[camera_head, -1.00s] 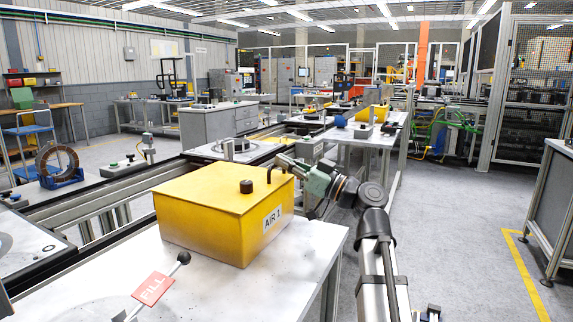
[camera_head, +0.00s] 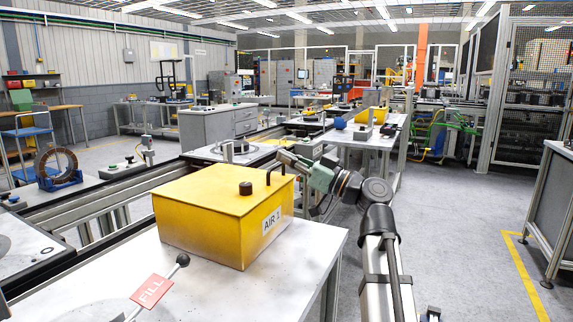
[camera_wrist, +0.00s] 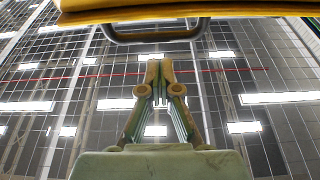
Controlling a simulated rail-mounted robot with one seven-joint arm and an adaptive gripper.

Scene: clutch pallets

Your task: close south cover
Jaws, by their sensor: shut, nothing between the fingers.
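A yellow box-shaped cover (camera_head: 205,225) marked AIR 1 sits on the white table in front of me, with a flat top that looks level. It has a black knob (camera_head: 246,187) and a dark bar handle (camera_head: 269,176) near its right side. My gripper (camera_head: 283,158) is at the cover's far right corner, close to the handle. In the wrist view, my gripper (camera_wrist: 159,68) has its fingertips together and empty, just below the dark handle (camera_wrist: 155,38). The yellow edge (camera_wrist: 190,12) of the cover crosses the top there. I cannot tell whether fingers and handle touch.
A red FILL sign (camera_head: 152,291) on a black-knobbed lever stands before the cover. Another yellow cover (camera_head: 372,114) sits on a table farther back. Open grey floor (camera_head: 450,240) lies to the right.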

